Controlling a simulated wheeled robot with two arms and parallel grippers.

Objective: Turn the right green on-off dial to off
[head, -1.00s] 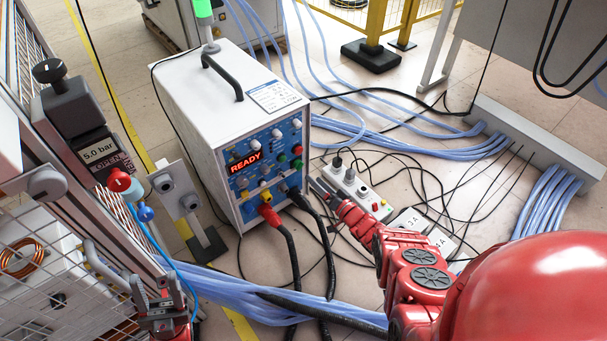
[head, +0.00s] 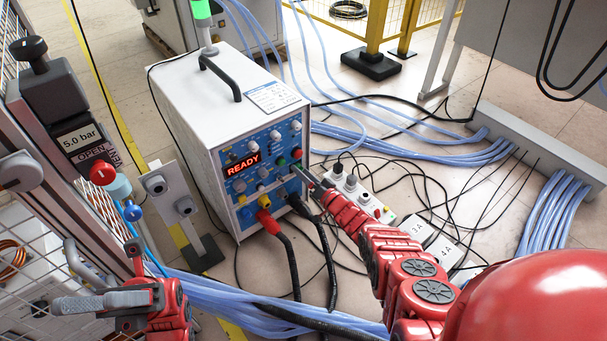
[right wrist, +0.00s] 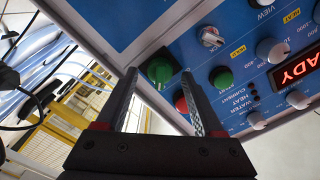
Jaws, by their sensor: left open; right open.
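The right green on-off dial (right wrist: 160,68) is near the edge of the blue front panel (right wrist: 240,45) in the right wrist view. My right gripper (right wrist: 159,78) is open, with one finger on each side of the dial in that picture. I cannot tell whether either finger touches it. In the head view, my right gripper (head: 305,174) is at the lower right of the heater's panel and its fingers partly hide that corner. My left gripper (head: 96,275) is open and empty at the lower left, well away from the heater (head: 215,110).
A green button (right wrist: 221,77) and a red button (right wrist: 181,103) sit close to the right gripper's finger. A socket strip (head: 362,192) lies on the floor beside the heater. Black cables and blue hoses (head: 240,298) cross the floor. A valve stand with a red knob (head: 103,173) is at left.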

